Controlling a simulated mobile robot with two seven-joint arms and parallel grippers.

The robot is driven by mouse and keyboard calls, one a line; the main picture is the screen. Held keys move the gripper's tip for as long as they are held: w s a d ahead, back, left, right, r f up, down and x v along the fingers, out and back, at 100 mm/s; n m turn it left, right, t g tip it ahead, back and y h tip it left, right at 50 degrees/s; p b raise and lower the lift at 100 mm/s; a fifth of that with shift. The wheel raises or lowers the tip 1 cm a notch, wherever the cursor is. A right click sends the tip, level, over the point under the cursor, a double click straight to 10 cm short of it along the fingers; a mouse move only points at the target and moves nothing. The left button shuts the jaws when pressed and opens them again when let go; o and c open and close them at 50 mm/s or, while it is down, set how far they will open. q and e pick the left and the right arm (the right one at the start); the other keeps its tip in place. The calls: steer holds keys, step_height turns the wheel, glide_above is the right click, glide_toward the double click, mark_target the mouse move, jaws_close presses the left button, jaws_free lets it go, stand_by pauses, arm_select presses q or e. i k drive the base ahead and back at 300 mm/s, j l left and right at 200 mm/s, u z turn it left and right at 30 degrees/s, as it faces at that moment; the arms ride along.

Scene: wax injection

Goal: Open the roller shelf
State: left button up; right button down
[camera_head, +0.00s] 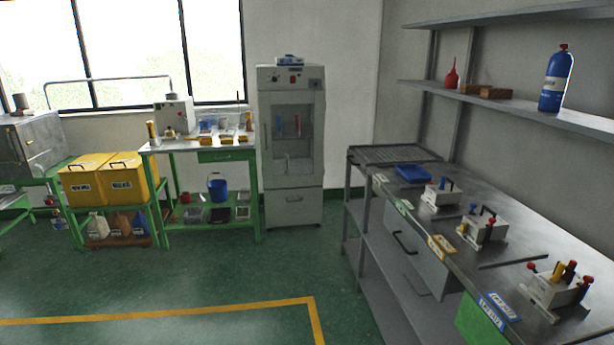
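A long grey metal bench (468,228) runs along the right wall. At its far end a slatted, roller-like rack (388,154) forms the top. Under the bench top is a grey drawer-like front (425,268) with a black handle (404,243); it looks closed. I cannot tell which of these parts is the roller shelf. Neither of my grippers is in view.
Several clamp-like fixtures (484,229) and a blue tray (411,173) sit on the bench. Wall shelves (520,106) hang above. A grey cabinet (291,206), green table (215,153) and yellow boxes (88,182) stand behind. The green floor (180,285) is clear.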

mark_target(363, 155)
steer(key=i, duration=1.4)
steer(key=i+j+z, duration=0.1)
steer(key=i+z, duration=0.25)
steer(key=i, duration=0.2)
steer(key=i+j+z, duration=0.35)
steer(key=i, duration=0.2)
steer(key=i+j+z, duration=0.2)
steer(key=i+z, duration=0.25)
steer(key=i+j+z, duration=0.15)
steer(key=z, duration=0.3)
steer(key=i+j+z, duration=0.3)
steer(key=j, duration=0.25)
steer(key=j+z, duration=0.15)
steer(key=j, duration=0.15)
